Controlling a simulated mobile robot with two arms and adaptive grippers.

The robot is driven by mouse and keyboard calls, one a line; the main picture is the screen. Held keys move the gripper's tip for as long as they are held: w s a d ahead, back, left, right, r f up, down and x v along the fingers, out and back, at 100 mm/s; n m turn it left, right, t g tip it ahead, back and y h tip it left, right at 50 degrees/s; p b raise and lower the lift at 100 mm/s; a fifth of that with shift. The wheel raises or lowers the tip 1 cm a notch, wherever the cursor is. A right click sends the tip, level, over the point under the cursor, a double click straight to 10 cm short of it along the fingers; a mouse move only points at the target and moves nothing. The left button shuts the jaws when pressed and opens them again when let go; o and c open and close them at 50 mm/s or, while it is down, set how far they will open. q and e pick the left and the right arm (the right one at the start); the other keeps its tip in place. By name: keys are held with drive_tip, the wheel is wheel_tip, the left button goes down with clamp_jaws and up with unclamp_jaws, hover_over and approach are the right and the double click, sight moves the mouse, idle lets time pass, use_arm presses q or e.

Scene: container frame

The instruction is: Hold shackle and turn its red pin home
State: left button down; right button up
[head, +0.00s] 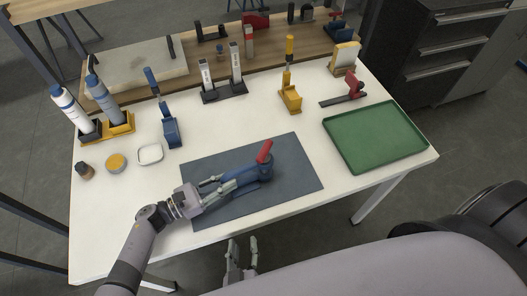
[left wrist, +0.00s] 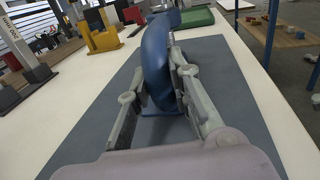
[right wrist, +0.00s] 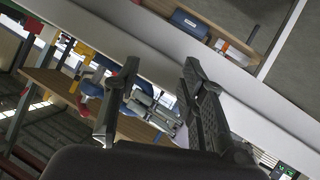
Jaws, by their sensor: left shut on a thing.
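The blue shackle (head: 240,178) rests on a dark grey mat (head: 300,178), its bow toward my left gripper. Its red pin (head: 264,151) sticks up and tilts at the shackle's far right end. How deep the pin sits cannot be told. My left gripper (head: 219,187) is shut on the shackle's bow; the left wrist view shows the blue curve (left wrist: 157,65) between the fingers. My right gripper (head: 242,252) is open and empty, in front of the table's near edge, apart from the shackle. The right wrist view shows its fingers (right wrist: 160,85) spread.
A green tray (head: 376,168) lies at the right. Blue and white bottles in a yellow holder (head: 118,126), a white dish (head: 150,154) and an orange-lidded jar (head: 116,162) stand at the left. Upright tools on stands (head: 225,92) line the back. White table is clear between mat and tray.

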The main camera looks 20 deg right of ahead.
drive_tip(key=w+a+r+m+t+h, duration=0.25)
drive_tip(key=w+r+m, duration=0.2)
drive_tip(key=r, duration=0.55)
drive_tip(key=m+g+h, duration=0.2)
drive_tip(key=m+h, duration=0.4)
drive_tip(key=m, duration=0.2)
approach(263, 154)
drive_tip(key=shift+n, duration=0.35)
drive_tip(key=x, duration=0.7)
drive_tip(key=f+x, duration=0.1)
drive_tip(key=x, duration=0.2)
drive_tip(key=shift+w+d, duration=0.15)
drive_tip(key=shift+w, duration=0.2)
drive_tip(key=shift+c, duration=0.4)
clamp_jaws()
